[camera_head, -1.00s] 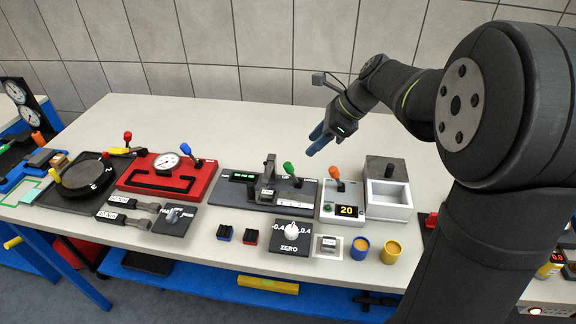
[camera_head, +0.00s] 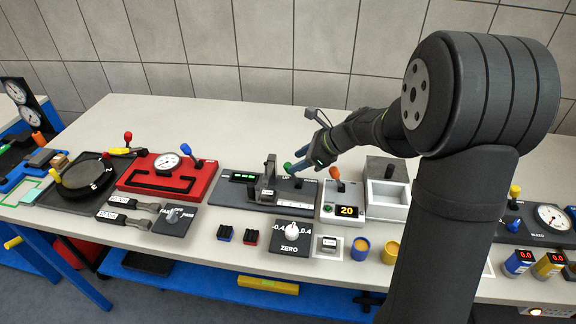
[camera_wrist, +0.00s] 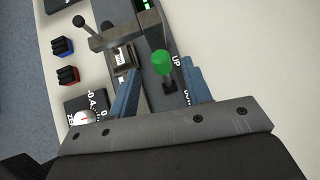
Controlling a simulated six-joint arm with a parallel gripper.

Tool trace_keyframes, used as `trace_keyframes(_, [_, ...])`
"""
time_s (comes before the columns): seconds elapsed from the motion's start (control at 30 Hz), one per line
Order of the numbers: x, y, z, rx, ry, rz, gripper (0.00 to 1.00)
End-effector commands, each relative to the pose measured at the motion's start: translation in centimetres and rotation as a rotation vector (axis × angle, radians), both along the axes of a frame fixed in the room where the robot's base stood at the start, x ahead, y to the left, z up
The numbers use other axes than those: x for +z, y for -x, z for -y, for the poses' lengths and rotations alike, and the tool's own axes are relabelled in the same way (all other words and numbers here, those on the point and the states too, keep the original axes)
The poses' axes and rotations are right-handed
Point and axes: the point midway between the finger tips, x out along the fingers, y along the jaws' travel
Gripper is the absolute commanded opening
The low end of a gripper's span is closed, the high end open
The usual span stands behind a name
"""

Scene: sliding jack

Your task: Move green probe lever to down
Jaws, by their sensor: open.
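The green probe lever (camera_head: 288,168) stands on the dark grey probe fixture (camera_head: 232,192) at the middle of the table. In the wrist view its green knob (camera_wrist: 162,63) and dark stem show between my two blue fingers, with the label "UP" beside it. My gripper (camera_wrist: 160,85) is open, with one finger on each side of the lever and a gap to each. In the head view my gripper (camera_head: 298,158) is right at the lever and partly hides it. I cannot tell whether a finger touches the stem.
An orange lever (camera_head: 335,174) on a white box with a yellow "20" display stands just right of the fixture. The fixture's upright post (camera_head: 270,170) is close on the left. A red gauge panel (camera_head: 145,176) lies farther left. The table behind is clear.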

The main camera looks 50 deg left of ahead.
Motion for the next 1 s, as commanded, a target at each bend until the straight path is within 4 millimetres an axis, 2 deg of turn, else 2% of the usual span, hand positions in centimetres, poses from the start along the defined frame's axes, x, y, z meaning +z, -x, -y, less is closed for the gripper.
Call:
trace_keyframes(0.1, [-1.7, 0.9, -1.4, 0.002, 0.002, -0.001, 0.45])
trace_keyframes(0.3, [-3.2, 1.7, -2.7, 0.000, 0.001, -0.001, 0.45])
trace_keyframes(0.67, [-3.6, 1.9, -3.1, -0.001, 0.000, 0.001, 0.45])
trace_keyframes(0.77, [-3.6, 1.9, -3.1, -0.001, 0.000, 0.001, 0.29])
trace_keyframes(0.9, [-3.6, 1.9, -3.1, 0.000, 0.000, 0.000, 0.02])
trace_keyframes(1.0, [-3.6, 1.9, -3.1, 0.000, 0.000, 0.000, 0.00])
